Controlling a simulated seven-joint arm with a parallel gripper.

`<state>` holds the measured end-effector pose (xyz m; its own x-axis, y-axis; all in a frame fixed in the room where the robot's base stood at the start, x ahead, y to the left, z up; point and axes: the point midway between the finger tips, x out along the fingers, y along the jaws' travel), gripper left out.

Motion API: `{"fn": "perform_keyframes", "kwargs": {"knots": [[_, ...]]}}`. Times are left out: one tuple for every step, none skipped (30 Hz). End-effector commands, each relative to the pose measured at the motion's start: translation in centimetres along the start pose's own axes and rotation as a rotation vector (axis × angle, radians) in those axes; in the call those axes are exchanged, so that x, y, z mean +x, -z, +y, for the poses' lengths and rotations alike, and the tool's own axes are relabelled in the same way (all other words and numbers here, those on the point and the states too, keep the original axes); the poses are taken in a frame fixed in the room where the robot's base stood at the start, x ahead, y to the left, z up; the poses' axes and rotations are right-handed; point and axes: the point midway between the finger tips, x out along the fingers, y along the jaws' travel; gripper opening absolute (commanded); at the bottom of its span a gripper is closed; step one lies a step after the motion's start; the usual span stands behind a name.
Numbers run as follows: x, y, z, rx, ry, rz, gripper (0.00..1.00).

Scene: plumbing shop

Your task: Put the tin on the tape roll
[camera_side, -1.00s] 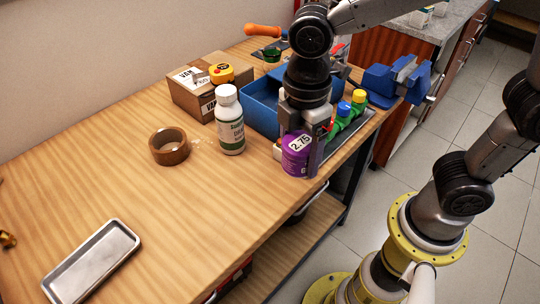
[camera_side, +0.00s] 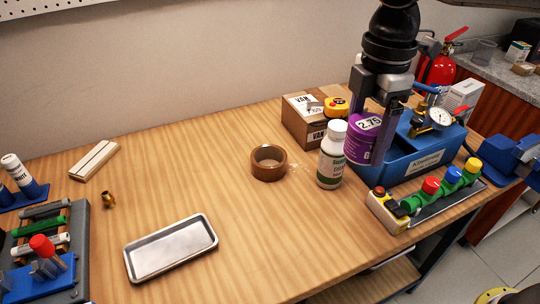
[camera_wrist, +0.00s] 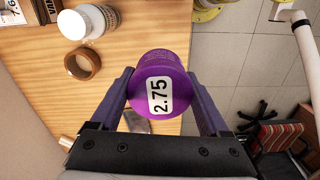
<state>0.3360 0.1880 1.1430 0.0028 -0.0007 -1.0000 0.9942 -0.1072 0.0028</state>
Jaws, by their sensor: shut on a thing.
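The tin is purple with a white "2.75" label (camera_side: 362,142); it also shows in the wrist view (camera_wrist: 160,84). My gripper (camera_side: 372,135) is shut on the tin, with a finger on each side of it in the wrist view (camera_wrist: 163,92). The tin is held up off the table, behind and right of the white bottle in the side view. The brown tape roll (camera_side: 268,172) lies flat on the table, left of the bottle and apart from the tin. It also shows in the wrist view (camera_wrist: 95,66).
The white bottle (camera_side: 331,160) stands between the tape roll and the tin. A cardboard box (camera_side: 300,125) is behind, and a blue bin (camera_side: 425,160) is on the right. A metal tray (camera_side: 170,248) lies front left. The table around the roll's left is clear.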

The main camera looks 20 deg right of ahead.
Motion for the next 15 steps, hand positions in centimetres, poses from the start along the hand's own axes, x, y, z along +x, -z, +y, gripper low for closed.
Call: {"fn": "perform_keyframes", "kwargs": {"knots": [[-0.5, 0.7, 1.5, -0.001, -0.001, 0.001, 0.14], [-0.7, 1.1, 2.3, -0.002, -0.001, 0.001, 0.14], [-1.0, 1.5, 3.3, -0.003, 0.0, 0.0, 0.14], [-1.2, 1.9, 4.0, -0.004, 0.0, 0.0, 0.14], [-1.4, 2.2, 4.7, -0.005, 0.001, -0.001, 0.14], [-1.6, 2.6, 5.7, -0.007, -0.001, 0.0, 0.14], [-1.6, 2.9, 6.4, -0.007, 0.0, 0.0, 0.14], [-1.7, 3.1, 7.1, -0.007, 0.0, 0.0, 0.14], [-1.7, 3.5, 8.0, -0.006, 0.0, 0.0, 0.14], [-1.6, 3.7, 8.7, -0.006, 0.0, 0.0, 0.14], [-1.6, 3.9, 9.4, -0.005, 0.0, 0.0, 0.14], [-1.5, 4.2, 10.3, -0.005, 0.0, 0.0, 0.14], [-1.4, 4.4, 10.9, -0.005, 0.0, 0.0, 0.14], [-1.2, 4.6, 11.6, -0.004, 0.0, 0.0, 0.14], [-0.9, 4.9, 12.4, -0.003, 0.001, 0.0, 0.14]]}}
